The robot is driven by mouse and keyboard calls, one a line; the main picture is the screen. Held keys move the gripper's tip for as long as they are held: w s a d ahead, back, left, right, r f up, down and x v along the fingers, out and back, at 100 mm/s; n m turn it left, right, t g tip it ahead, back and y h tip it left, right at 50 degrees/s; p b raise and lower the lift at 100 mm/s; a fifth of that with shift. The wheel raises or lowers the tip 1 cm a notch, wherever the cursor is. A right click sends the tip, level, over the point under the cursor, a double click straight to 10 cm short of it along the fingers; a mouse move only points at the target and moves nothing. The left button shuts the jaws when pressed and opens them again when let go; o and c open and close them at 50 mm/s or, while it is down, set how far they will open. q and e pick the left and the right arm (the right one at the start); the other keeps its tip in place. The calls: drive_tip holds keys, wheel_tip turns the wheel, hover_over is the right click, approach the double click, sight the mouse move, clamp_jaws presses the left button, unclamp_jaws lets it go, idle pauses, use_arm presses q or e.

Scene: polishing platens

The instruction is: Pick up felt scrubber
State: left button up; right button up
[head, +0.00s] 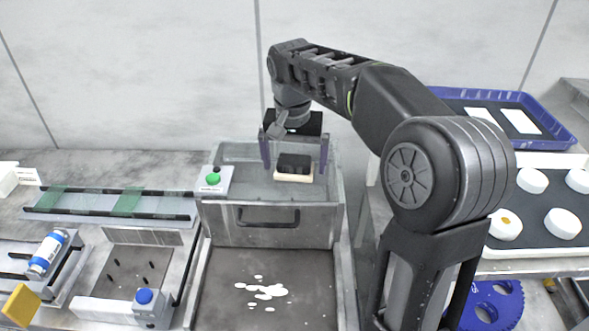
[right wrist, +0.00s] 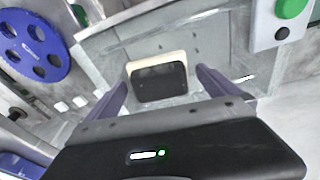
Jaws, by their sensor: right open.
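The felt scrubber (head: 294,168) has a black block-shaped handle on a cream pad. It sits inside the grey metal bin (head: 270,228), pad down. It also shows in the right wrist view (right wrist: 158,80), between and beyond the fingertips. My right gripper (head: 295,160) is open, with its two purple fingers on either side of the scrubber. In the right wrist view the fingers (right wrist: 163,82) stand apart from it, with a gap on both sides. I cannot tell its exact height above the scrubber. My left gripper is out of view.
A box with a green button (head: 213,179) is at the bin's left rim. A plate with white spots lies in front of the bin. A blue tray (head: 562,136) and white round pads (head: 532,180) are at the right. A blue-labelled bottle (head: 46,252) lies at the left.

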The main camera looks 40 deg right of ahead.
sight(295, 157)
drive_tip(key=shift+c, duration=0.2)
drive_tip(key=c, duration=1.5)
drive_tip(key=shift+r, duration=0.1)
wheel_tip(295, 157, up, 4)
drive_tip(key=shift+r, duration=0.25)
wheel_tip(295, 157, up, 4)
drive_tip(key=p, duration=0.4)
drive_tip(key=shift+r, duration=0.25)
drive_tip(key=shift+r+p, duration=0.4)
drive_tip(key=shift+r, duration=0.05)
